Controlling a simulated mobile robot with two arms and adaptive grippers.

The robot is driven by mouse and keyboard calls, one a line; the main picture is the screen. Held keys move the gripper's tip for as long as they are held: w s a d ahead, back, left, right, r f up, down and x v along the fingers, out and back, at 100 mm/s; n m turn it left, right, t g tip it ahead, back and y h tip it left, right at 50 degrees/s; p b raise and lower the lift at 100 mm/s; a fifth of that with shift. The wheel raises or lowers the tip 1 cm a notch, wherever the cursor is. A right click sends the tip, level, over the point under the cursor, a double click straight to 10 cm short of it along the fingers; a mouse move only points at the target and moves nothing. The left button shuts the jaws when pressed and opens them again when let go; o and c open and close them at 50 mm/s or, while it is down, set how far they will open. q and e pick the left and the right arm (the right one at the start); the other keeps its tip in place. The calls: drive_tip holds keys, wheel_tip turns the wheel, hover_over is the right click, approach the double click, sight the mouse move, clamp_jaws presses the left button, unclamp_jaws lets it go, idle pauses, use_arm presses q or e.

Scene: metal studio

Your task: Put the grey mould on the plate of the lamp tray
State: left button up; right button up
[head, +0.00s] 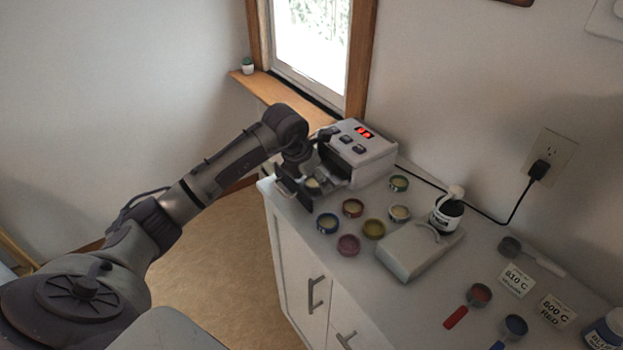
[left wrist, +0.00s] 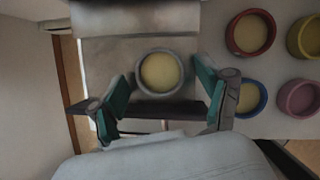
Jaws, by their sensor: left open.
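The grey mould (left wrist: 161,72), a round cup with pale yellow filling, sits on the plate (left wrist: 105,60) of the lamp tray in the left wrist view. In the head view the mould (head: 313,184) shows small on the pulled-out tray, in front of the white lamp box (head: 362,153) with a red display. My left gripper (left wrist: 162,76) is open, with one teal-padded finger on either side of the mould. A small gap shows on each side. In the head view my left gripper (head: 302,184) is at the tray's front. My right gripper is not in view.
Several filled moulds stand right of the tray, among them red (head: 353,208), blue (head: 327,223), pink (head: 348,244) and yellow (head: 374,228). A pale block (head: 410,255) and a dark jar (head: 446,216) stand beyond. The counter's left edge is close to the tray.

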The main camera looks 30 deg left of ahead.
use_arm(q)
drive_tip(key=v, duration=1.2)
drive_tip(key=shift+r+b, duration=0.2)
drive_tip(key=shift+b, duration=0.25)
